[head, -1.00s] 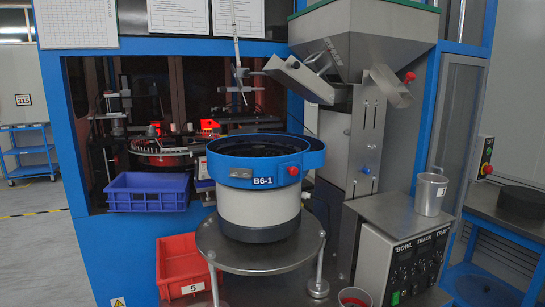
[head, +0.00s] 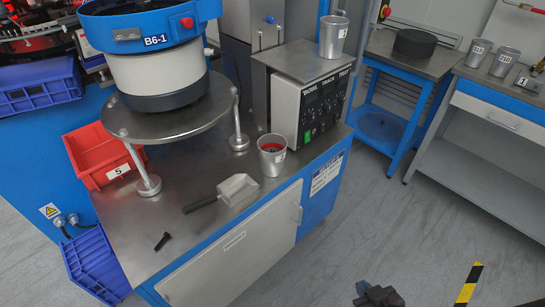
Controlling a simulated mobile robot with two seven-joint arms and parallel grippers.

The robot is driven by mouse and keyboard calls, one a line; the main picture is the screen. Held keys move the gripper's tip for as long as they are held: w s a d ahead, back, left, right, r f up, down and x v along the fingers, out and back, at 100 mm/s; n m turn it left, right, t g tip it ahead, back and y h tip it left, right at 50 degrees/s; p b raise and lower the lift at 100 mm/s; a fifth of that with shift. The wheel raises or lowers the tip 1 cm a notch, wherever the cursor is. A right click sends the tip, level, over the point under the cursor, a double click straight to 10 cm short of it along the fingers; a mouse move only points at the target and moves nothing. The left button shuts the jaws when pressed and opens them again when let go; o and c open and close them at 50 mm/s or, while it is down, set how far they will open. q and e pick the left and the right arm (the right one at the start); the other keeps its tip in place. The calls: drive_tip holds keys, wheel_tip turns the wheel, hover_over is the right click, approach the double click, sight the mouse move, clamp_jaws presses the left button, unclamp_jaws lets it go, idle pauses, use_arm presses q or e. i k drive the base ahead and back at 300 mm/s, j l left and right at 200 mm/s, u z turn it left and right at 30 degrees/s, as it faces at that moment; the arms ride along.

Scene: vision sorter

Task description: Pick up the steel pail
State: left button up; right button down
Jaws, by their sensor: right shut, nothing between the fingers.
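Several steel pails are in view. One pail (head: 272,157) stands upright on the steel cabinet top, with red showing inside its rim. Another pail (head: 334,38) with a handle stands on top of the control box. Two labelled pails, a left one (head: 477,54) and a right one (head: 505,63), stand on the bench at the far right. I cannot tell which one the task means. My right gripper (head: 376,291) shows small at the bottom edge, shut and empty, over the floor and apart from every pail. My left gripper is not in view.
A scoop (head: 222,195) and a small black part (head: 162,241) lie on the cabinet top (head: 190,230). The bowl feeder (head: 155,70) stands on a raised round plate beside a red bin (head: 98,157). The control box (head: 300,95) is behind the nearest pail. Floor at lower right is open.

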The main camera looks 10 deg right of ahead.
sight(271, 148)
drive_tip(key=k+l+u, duration=0.1)
drive_tip(key=u, duration=0.35)
drive_tip(key=k+l+u, duration=0.2)
drive_tip(key=u, duration=0.2)
